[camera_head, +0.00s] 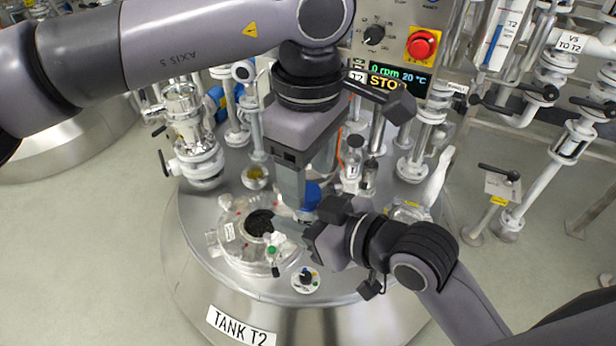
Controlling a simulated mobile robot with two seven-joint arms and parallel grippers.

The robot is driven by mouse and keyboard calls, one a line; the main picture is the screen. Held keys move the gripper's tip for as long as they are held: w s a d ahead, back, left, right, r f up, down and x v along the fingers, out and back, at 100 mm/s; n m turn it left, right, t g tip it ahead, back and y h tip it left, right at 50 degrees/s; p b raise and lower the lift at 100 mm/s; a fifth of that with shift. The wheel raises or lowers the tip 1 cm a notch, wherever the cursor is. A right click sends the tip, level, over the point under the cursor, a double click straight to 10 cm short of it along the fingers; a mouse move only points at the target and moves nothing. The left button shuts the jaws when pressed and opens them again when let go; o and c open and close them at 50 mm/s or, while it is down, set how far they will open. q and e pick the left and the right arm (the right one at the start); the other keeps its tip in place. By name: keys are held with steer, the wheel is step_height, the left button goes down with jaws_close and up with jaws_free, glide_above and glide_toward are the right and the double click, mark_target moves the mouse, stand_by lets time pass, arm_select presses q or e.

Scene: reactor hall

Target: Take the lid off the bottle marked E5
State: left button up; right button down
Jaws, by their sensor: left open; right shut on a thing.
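A bottle with a blue lid (312,195) is between my two grippers above the tank top. Its body is mostly hidden and I cannot read an E5 mark. My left gripper (298,200) points down from above, open, with its fingers beside the blue lid. I cannot tell whether they touch it. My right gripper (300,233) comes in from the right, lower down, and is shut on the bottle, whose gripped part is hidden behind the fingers.
The round tank T2 (205,270) has an open port (258,223) left of the grippers and a knob (305,279) in front. Small bottles (353,160) stand behind. A control panel with a red button (422,44) rises behind.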

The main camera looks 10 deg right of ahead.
mark_target(308, 217)
arm_select(q)
step_height(308, 217, up, 3)
steer(key=shift+f, duration=0.2)
steer(key=shift+c, duration=0.3)
step_height(308, 217, up, 2)
steer(key=shift+d+r+m, duration=0.1)
steer(key=shift+r+m, duration=0.05)
steer(key=shift+m, duration=1.05)
steer(key=shift+r+m, duration=0.2)
steer(key=shift+m, duration=0.2)
step_height(308, 217, down, 8)
steer(key=shift+r, duration=0.2)
jaws_close()
